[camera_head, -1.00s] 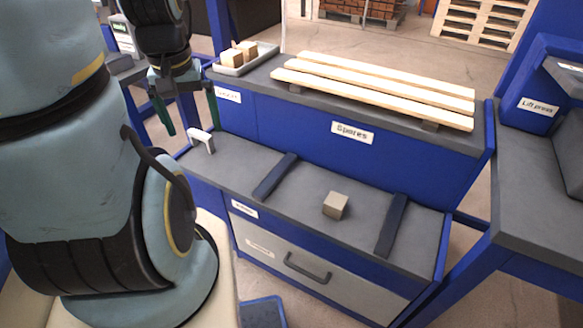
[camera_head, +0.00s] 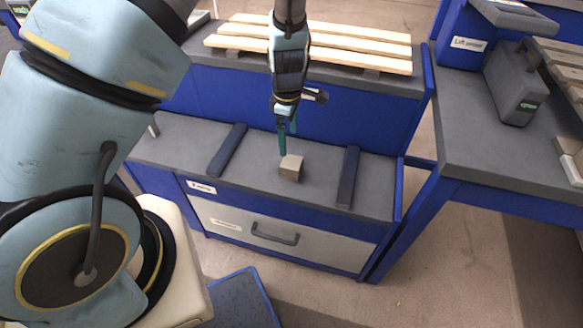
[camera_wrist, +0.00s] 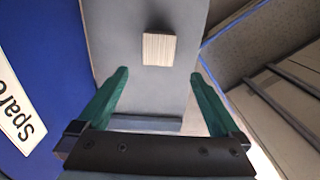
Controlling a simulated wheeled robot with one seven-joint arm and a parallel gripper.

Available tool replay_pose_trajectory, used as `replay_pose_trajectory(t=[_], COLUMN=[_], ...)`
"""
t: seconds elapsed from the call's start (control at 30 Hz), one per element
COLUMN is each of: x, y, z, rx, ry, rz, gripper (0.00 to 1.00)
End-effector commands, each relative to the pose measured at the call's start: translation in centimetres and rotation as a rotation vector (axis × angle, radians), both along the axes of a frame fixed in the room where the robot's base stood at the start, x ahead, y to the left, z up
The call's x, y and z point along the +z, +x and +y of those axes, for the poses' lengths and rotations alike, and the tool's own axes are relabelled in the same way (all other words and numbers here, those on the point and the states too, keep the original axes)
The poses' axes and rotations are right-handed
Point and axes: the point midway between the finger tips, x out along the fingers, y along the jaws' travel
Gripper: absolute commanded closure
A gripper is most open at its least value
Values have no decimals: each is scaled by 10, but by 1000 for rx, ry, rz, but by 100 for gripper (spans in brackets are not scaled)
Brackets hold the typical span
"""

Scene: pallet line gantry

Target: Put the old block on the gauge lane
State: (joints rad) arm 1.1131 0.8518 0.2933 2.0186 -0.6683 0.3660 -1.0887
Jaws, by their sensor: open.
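A small tan-grey wooden block (camera_head: 291,167) sits on the grey lower bench (camera_head: 320,185) between two dark bars, a left bar (camera_head: 227,150) and a right bar (camera_head: 348,177). The block (camera_wrist: 158,48) also shows in the wrist view, ahead of the fingertips and roughly centred between them. My gripper (camera_head: 286,142) is open and empty, pointing down just above and behind the block. Its green fingers (camera_wrist: 160,73) are spread apart in the wrist view. Small labels on the bench front are too blurred to read, so I cannot tell which area is the gauge lane.
Pale slats (camera_head: 310,42) lie on the raised blue-fronted bench behind. A drawer (camera_head: 275,235) is shut below the lower bench. A blue bin (camera_head: 235,303) stands on the floor. At right is a table (camera_head: 470,150) with a grey case (camera_head: 515,85).

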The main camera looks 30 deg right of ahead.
Motion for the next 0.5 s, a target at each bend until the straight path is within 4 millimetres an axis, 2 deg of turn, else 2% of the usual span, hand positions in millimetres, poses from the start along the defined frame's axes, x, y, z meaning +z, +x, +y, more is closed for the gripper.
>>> replay_pose_trajectory(t=[0.3,0.5], x=[-44,-61], y=[-3,-3], z=[-4,-5], rx=[19,16], ry=[6,4], rz=[-3,-3], gripper=[0,0])
